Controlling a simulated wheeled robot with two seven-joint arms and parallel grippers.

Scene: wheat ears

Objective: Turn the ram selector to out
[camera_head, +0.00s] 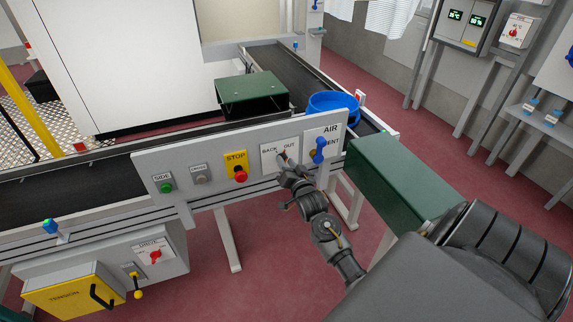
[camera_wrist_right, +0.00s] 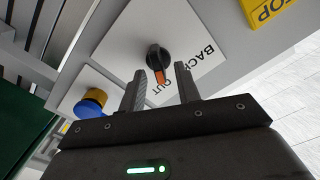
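The ram selector (camera_wrist_right: 155,56) is a black knob with an orange pointer on a white plate (camera_head: 268,152) marked BACK and OUT. In the right wrist view the orange pointer points toward the word OUT. My right gripper (camera_head: 283,163) is in front of this plate and hides most of the knob in the head view. In the right wrist view its two fingers (camera_wrist_right: 159,72) are apart, one on each side of the pointer end, with visible gaps to the knob. My left gripper is in neither view.
Left of the plate are a yellow STOP plate with a red button (camera_head: 240,175), a grey button (camera_head: 201,178) and a green button (camera_head: 167,187). Right of it is a blue knob (camera_head: 319,150) marked AIR and VENT. A conveyor (camera_head: 60,187) runs behind the panel.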

